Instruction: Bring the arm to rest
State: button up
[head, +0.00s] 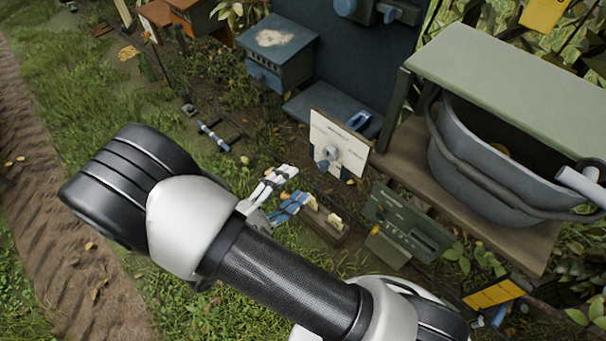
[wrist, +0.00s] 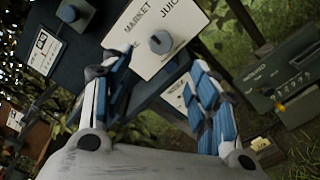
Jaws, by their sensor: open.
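My gripper (head: 287,190) shows in the head view just past my arm, with its white and blue fingers apart. In the wrist view my gripper (wrist: 165,85) is open, with nothing between the fingers. Behind the fingers stands a white panel with a round grey knob (head: 331,143); in the wrist view this white panel (wrist: 150,25) bears the words "MARKET" and "JUICE". My arm crosses the lower left of the head view and hides part of the ground. I cannot tell whether the fingers touch anything.
A grey tub (head: 480,165) stands under a green-topped shelf (head: 510,75) at the right. A green box with a dial plate (head: 405,225) is right of my gripper. A blue-grey box (head: 278,50) stands at the back. Grass and a dirt track (head: 45,200) lie open at the left.

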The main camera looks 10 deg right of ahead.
jog(key=shift+s+a, duration=0.15)
jog(key=shift+a, duration=0.1)
dwell(0.4)
jog(key=s+d+r+m+g+y, duration=0.6)
jog(key=s+d+r+m+g, duration=0.35)
jog(key=d+g, duration=0.25)
jog(key=s+a+r+m+t+y, duration=0.1)
jog(key=s+r+m+t+y, duration=0.2)
jog(key=r+t+y, duration=0.3)
jog(key=shift+s+a+r+m+y, duration=0.4)
jog(key=shift+s+r+y, duration=0.45)
jog(key=shift+r+y, duration=0.55)
